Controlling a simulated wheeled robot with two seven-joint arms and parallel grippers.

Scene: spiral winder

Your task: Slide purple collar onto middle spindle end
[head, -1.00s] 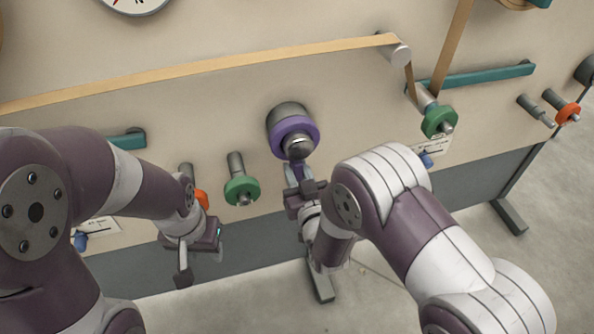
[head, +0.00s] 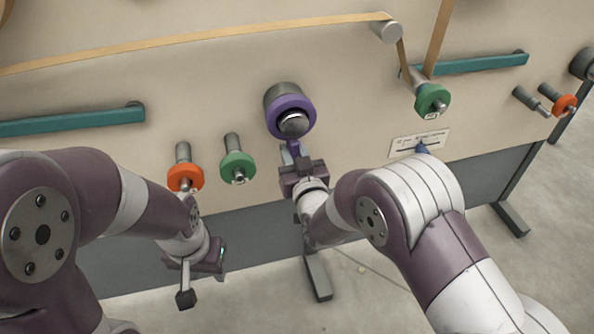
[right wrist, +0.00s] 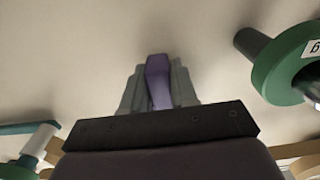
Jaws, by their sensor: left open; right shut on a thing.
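The purple collar (head: 291,116) is a ring around the thick grey middle spindle (head: 279,91). The spindle's shiny rounded tip shows through the ring's opening. How far along the spindle the ring sits, I cannot tell. My right gripper (head: 294,158) is just below the ring and shut on the collar's purple tab. In the right wrist view the tab (right wrist: 158,78) stands between both grey fingers. My left gripper (head: 203,284) is open and empty, low on the left in front of the panel's lower edge.
Thinner spindles with an orange collar (head: 185,177) and a green collar (head: 237,166) stick out left of the middle spindle. Another green collar (head: 432,98) sits right, near the tan band (head: 200,41). Teal bars (head: 75,120) are fixed on the panel.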

